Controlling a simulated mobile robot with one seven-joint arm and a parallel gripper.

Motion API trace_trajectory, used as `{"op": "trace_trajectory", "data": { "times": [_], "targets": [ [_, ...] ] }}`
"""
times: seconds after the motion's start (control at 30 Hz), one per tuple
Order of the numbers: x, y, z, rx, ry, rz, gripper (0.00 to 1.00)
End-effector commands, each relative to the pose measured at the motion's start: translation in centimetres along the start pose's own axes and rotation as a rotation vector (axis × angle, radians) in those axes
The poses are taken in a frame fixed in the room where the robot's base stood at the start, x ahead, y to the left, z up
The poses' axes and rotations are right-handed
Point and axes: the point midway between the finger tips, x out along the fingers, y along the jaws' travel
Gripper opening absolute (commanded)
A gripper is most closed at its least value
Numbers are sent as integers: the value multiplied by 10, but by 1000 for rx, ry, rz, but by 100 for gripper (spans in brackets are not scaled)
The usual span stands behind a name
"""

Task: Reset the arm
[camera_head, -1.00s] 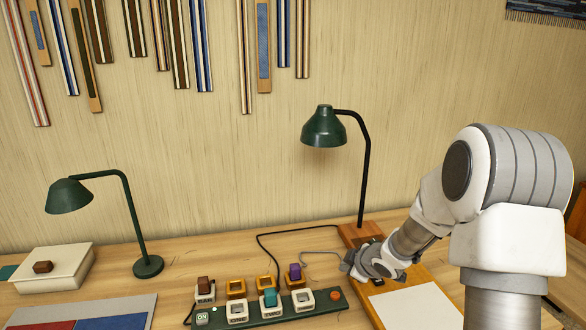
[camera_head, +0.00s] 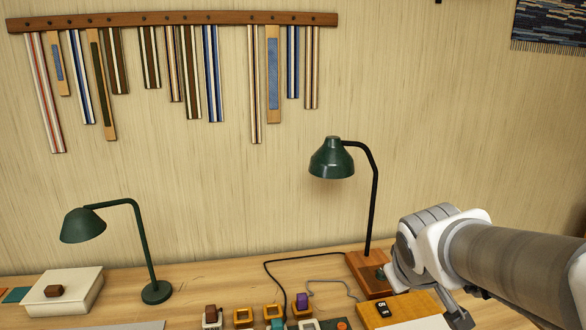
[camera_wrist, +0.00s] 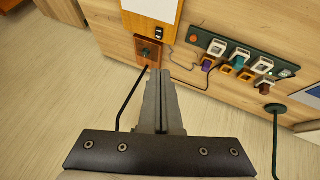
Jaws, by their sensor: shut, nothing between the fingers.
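My gripper (camera_wrist: 159,72) shows in the wrist view with its two grey fingers together and nothing between them. It is in the air above the bench, with its fingertips pointing toward a wooden lamp base (camera_wrist: 148,52). In the head view my arm reaches in from the right edge, in front of the right part of the bench. Its end there is partly hidden by its own links, so the fingertips cannot be made out.
A green lamp (camera_head: 332,160) on a black post stands left of my arm; another green lamp (camera_head: 84,226) is further left. A lidded white box (camera_head: 78,287) is at far left. Woven strips hang on the wall.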

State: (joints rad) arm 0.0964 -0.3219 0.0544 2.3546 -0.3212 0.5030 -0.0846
Motion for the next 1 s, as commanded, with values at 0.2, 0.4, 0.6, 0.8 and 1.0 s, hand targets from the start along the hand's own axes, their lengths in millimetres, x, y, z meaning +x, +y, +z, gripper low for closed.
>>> {"op": "trace_trajectory", "data": {
  "times": [0.2, 0.4, 0.6, 0.8, 1.0],
  "targets": [
    [-58, -19, 34, 158, -38, -66, 0],
    [-94, -43, 64, 271, -72, -152, 0],
    [-111, -58, 80, 322, -93, -206, 0],
    [-113, -60, 83, 329, -97, -215, 0],
    [-112, -60, 83, 328, -97, -214, 0]
  ]
}}
